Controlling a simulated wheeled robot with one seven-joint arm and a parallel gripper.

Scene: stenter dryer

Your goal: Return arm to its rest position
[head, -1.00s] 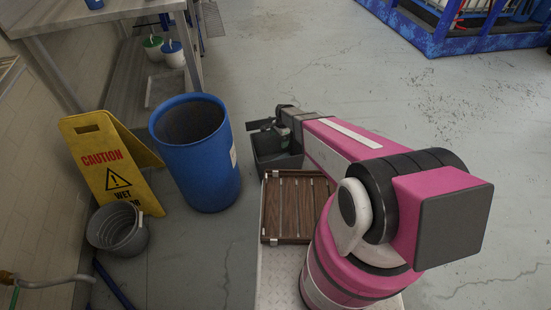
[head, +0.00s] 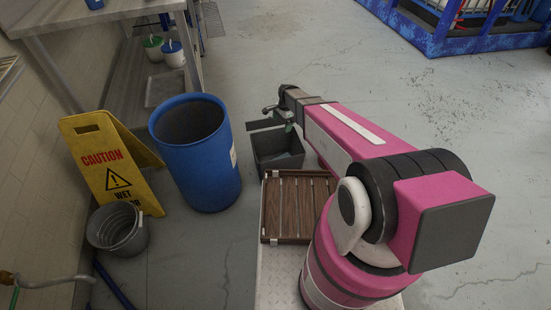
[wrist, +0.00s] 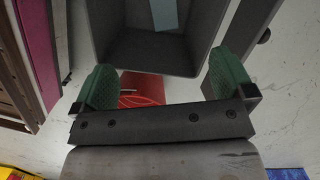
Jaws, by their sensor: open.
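My pink arm (head: 350,135) reaches away from its base, with my gripper (head: 279,117) at its far end, above the grey open bin (head: 278,163). In the wrist view my gripper (wrist: 164,82) is open, its two green-padded fingers wide apart with nothing held between them. The grey bin (wrist: 150,55) lies just beyond the fingertips there. A light blue piece (wrist: 163,14) lies inside it. A red item (wrist: 142,90) shows between the fingers, partly hidden by the gripper body; I cannot tell what it is.
A brown slatted wooden rack (head: 300,210) sits on my platform beside the arm base. A blue barrel (head: 197,165), yellow caution sign (head: 105,160) and grey bucket (head: 118,230) stand to the left. A table (head: 90,15) is at upper left. Floor on the right is open.

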